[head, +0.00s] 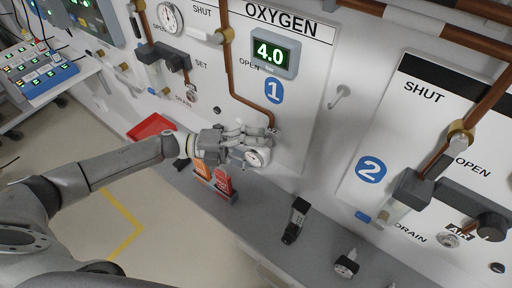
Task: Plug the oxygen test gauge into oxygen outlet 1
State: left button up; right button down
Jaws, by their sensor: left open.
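The oxygen panel carries a big blue 1 and a green 4.0 display (271,52). Oxygen outlet 1 (272,131) is at the lower end of the copper pipe, partly hidden by my gripper and the gauge. A small round white-faced gauge (258,157) is right at my left gripper (243,142), just below the outlet. My left gripper is open, its fingers around or beside the gauge. I cannot tell whether they touch it, or whether the gauge is seated in the outlet. My right gripper is not in view.
A grey shelf (262,205) runs below the panels. On it are a red tray (150,127), orange and red tags (224,182), a black fitting (295,220) and another dial gauge (346,265). Panel 2 with an air outlet (450,239) is at right.

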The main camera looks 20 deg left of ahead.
pick_arm(q)
jog(key=v, duration=1.2)
